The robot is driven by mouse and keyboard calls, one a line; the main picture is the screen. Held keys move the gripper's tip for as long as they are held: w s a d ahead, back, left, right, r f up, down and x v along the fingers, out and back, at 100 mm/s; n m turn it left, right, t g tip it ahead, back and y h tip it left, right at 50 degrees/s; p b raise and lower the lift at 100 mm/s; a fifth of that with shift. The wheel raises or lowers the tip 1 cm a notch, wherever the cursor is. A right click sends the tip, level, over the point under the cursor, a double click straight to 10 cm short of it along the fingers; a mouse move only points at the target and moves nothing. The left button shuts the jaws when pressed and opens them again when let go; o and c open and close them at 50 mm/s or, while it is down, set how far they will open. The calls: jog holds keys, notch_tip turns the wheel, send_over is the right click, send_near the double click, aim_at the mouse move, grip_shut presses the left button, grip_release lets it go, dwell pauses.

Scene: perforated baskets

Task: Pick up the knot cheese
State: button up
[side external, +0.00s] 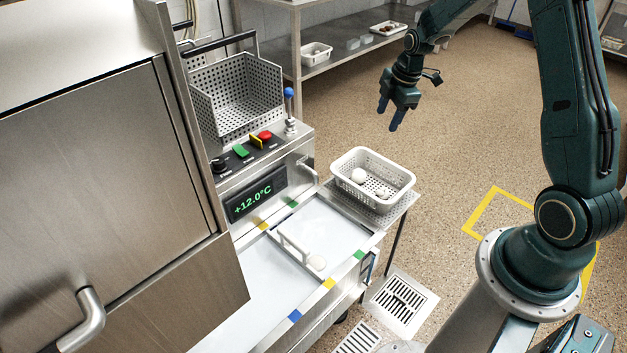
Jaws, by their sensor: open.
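A white perforated basket (345,193) stands on a small side shelf to the right of the steel machine. Inside it lie a round white piece (358,175) and a smaller pale piece (382,193). Another pale rounded piece (316,262) lies on the machine's flat top, at the end of a light bar. At this size I cannot tell which of these is the knot cheese. My gripper (390,113) is open and empty, with its blue fingers pointing down, well above the white basket and apart from it.
A metal perforated basket (235,97) sits at the back of the machine, beside a blue-knobbed lever (289,92) and a control panel with buttons. A display (254,203) reads +12.0°C. A rear shelf (345,60) holds trays. The air around my gripper is clear.

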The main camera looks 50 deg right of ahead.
jog(key=s+d+f+n, duration=0.1)
jog(key=d+f, duration=0.3)
jog(key=f, duration=0.5)
jog(key=s+d+f+n, duration=0.1)
jog(key=d+f+n, duration=0.2)
jog(key=f, duration=0.7)
jog(key=shift+d+f+g+y, duration=0.15)
jog(key=shift+d+g+y, duration=0.15)
jog(key=shift+d+y, duration=0.15)
jog(key=shift+f, duration=0.1)
send_over(385, 190)
jog(key=shift+s+d+f, duration=0.1)
jog(key=shift+f, duration=1.25)
jog(key=shift+s+d+f, duration=0.1)
jog(key=shift+d+f, duration=0.05)
jog(key=shift+f, duration=1.25)
jog(key=shift+s+d+f, duration=0.1)
jog(key=shift+f, duration=1.25)
jog(key=shift+w+a+f, duration=0.15)
jog(key=shift+w+f, duration=0.05)
jog(key=shift+f, duration=1.1)
jog(key=shift+w+a+f, duration=0.1)
jog(key=shift+w+f, duration=0.05)
jog(key=shift+f, duration=1.1)
